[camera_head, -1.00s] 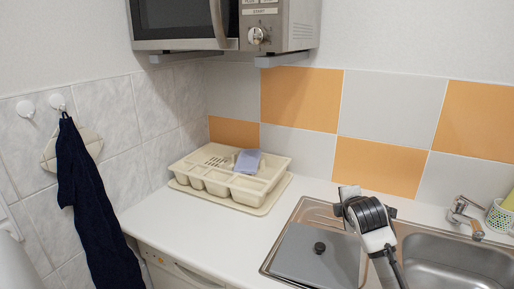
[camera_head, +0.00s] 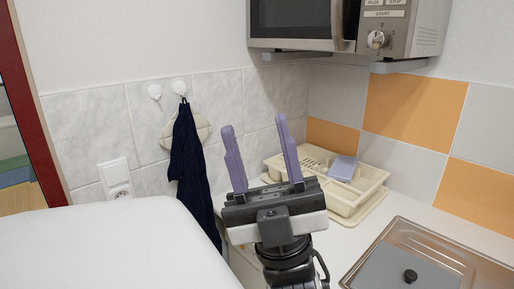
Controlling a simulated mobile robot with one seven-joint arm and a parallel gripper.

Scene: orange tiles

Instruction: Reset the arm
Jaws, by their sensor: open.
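My gripper (camera_head: 256,140) stands upright in the middle of the head view, with its two purple fingers spread wide and pointing up. Nothing is between the fingers.
A cream dish rack (camera_head: 349,205) with a purple-grey item (camera_head: 343,168) in it stands on the white counter (camera_head: 345,243). A sink with a grey lid (camera_head: 395,270) is at lower right. A microwave (camera_head: 300,22) hangs above. A dark towel (camera_head: 190,165) hangs on the wall. A white surface (camera_head: 110,245) fills the lower left.

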